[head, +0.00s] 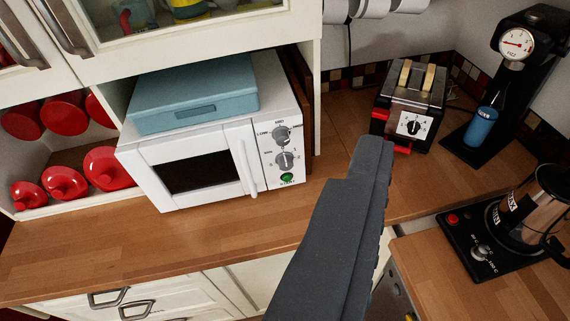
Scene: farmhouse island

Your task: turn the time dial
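The white microwave (218,133) stands on the wooden counter with its door shut. Its right panel has two round silver knobs, one above the other. The lower knob (285,160), ringed by small marks, looks like the time dial. The upper knob (281,135) has power-level labels around it. A green button (287,178) sits below them. My gripper (373,150) is a dark grey bar rising from the bottom edge, right of the microwave and apart from both knobs. Only one finger shape shows clearly, so its opening cannot be told. I see nothing held at its tip.
A blue box (194,98) lies on the microwave. A toaster (410,105) with two bread slices and its own dial stands beyond my gripper's tip. A black machine with a gauge (516,43) and a kettle (528,215) stand at right. Counter before the microwave is clear.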

